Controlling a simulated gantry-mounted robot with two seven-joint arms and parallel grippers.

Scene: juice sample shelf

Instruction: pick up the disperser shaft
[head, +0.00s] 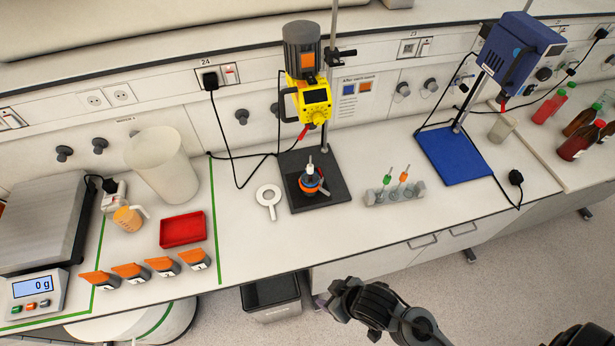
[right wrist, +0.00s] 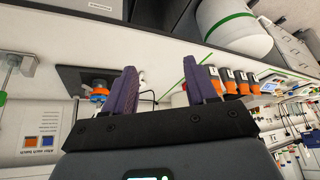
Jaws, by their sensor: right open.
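Two slender pale shafts, one with a green collar (head: 387,180) and one with an orange collar (head: 403,177), stand upright in a small grey rack (head: 380,199) on the bench. I cannot tell from their looks which is the disperser shaft. My right gripper (head: 326,300) is in front of the bench edge, below and left of the rack, apart from it. In the right wrist view its two purple fingers (right wrist: 161,68) are spread, with nothing held between them. My left gripper is not in view.
A yellow disperser drive (head: 314,100) hangs on a stand with a black base (head: 330,188), which carries an orange-and-blue vessel (head: 310,184). A flat white ring tool (head: 268,198) lies left of it. A blue stand (head: 452,155) is to the right. Bench in front of the rack is clear.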

